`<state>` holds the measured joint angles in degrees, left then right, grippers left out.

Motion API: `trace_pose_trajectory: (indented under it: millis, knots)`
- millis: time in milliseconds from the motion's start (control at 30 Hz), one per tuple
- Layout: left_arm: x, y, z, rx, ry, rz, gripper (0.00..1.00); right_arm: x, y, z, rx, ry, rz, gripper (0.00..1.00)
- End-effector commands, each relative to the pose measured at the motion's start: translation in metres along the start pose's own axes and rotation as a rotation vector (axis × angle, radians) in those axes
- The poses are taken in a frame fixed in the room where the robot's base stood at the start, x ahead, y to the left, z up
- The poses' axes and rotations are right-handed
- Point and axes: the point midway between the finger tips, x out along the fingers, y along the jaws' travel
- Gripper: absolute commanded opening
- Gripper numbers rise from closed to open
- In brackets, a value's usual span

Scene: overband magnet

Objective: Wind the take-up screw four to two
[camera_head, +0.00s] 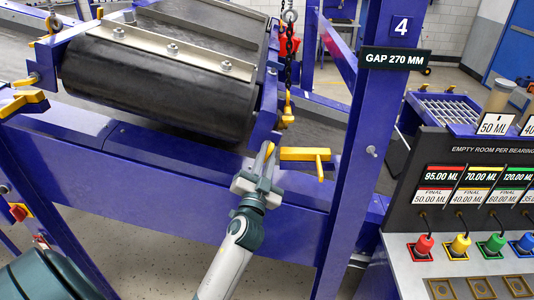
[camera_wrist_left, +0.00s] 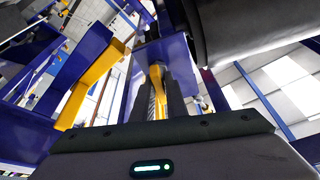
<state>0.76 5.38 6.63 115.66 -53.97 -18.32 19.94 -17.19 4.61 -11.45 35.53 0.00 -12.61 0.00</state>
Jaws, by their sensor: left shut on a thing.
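The magnet unit has a black roller (camera_head: 160,85) in a blue frame above the conveyor. My left gripper (camera_head: 265,165) reaches up to the near right end of this roller. It is shut on a yellow part, seemingly the take-up screw (camera_head: 268,149). In the left wrist view, the yellow take-up screw (camera_wrist_left: 157,92), with what looks like thread beside it, stands between the dark fingers of my left gripper (camera_wrist_left: 158,95). The fingers hide part of it. My right gripper is not in view.
A yellow lever (camera_head: 305,155) sticks out just right of my gripper, and a chain (camera_head: 288,60) hangs above. A blue post (camera_head: 365,140) carries a "4" sign (camera_head: 401,27) and a "GAP 270 MM" sign (camera_head: 395,59). A panel (camera_head: 455,150) with coloured plugs stands right.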

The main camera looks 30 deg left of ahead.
Motion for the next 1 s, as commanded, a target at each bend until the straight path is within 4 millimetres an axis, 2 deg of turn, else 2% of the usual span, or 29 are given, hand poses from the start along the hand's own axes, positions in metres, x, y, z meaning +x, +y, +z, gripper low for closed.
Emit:
trace_pose_trajectory:
  millis: [533, 667, 1000]
  knots:
    - [0.001, -0.001, -0.002, 0.034, 0.003, 0.013, 0.00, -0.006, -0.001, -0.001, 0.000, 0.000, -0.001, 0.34]
    - [0.001, -0.002, -0.003, 0.081, 0.003, 0.031, 0.00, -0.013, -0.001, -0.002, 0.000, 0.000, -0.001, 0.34]
    - [0.000, -0.001, -0.001, 0.236, 0.004, 0.085, 0.00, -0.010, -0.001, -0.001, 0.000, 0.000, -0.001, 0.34]
